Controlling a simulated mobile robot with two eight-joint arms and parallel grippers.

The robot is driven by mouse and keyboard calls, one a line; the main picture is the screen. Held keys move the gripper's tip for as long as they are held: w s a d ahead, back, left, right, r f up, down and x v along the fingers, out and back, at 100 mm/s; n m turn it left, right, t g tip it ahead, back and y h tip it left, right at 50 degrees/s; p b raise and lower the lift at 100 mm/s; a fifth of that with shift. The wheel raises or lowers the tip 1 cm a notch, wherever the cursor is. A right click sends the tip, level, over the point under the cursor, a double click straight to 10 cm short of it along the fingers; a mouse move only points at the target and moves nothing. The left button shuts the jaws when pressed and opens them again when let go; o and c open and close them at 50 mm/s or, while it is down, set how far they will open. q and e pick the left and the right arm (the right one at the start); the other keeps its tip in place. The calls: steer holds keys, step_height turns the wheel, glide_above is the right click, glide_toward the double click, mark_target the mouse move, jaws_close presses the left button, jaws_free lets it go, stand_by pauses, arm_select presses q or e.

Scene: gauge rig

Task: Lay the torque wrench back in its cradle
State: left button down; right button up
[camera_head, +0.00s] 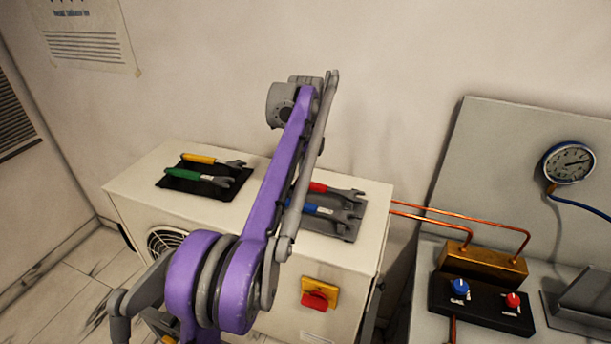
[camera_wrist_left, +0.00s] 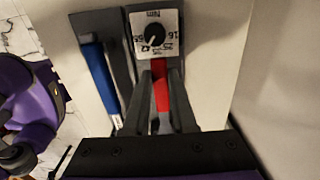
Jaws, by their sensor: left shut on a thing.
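The red-handled wrench (camera_head: 318,188) is at the grey cradle (camera_head: 340,231) on the white cabinet, its jaw end to the right. Part of its handle is hidden behind my arm in the head view. In the left wrist view my left gripper (camera_wrist_left: 161,72) is shut on the red handle (camera_wrist_left: 160,92), which lies between its two fingers. The gripper itself is hidden in the head view. A white dial plate (camera_wrist_left: 154,36) marked Nm is at the handle's end. I cannot tell whether the wrench touches the cradle. The right gripper is not in view.
A blue-handled wrench (camera_head: 310,208) lies beside the red one. Yellow (camera_head: 198,158) and green (camera_head: 187,174) wrenches lie on a black mat (camera_head: 172,185) at left. Right are copper pipes (camera_head: 455,215), a knob box (camera_head: 480,307) and a gauge (camera_head: 569,163).

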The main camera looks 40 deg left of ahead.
arm_select(q)
steer(key=shift+f, duration=0.1)
steer(key=c, duration=0.7)
jaws_free()
steer(key=shift+o, duration=0.2)
step_height(320, 180, up, 11)
steer(key=p, duration=0.2)
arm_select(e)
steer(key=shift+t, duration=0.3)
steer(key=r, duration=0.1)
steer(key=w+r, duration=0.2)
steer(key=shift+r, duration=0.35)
arm_select(q)
steer(key=shift+f, duration=0.1)
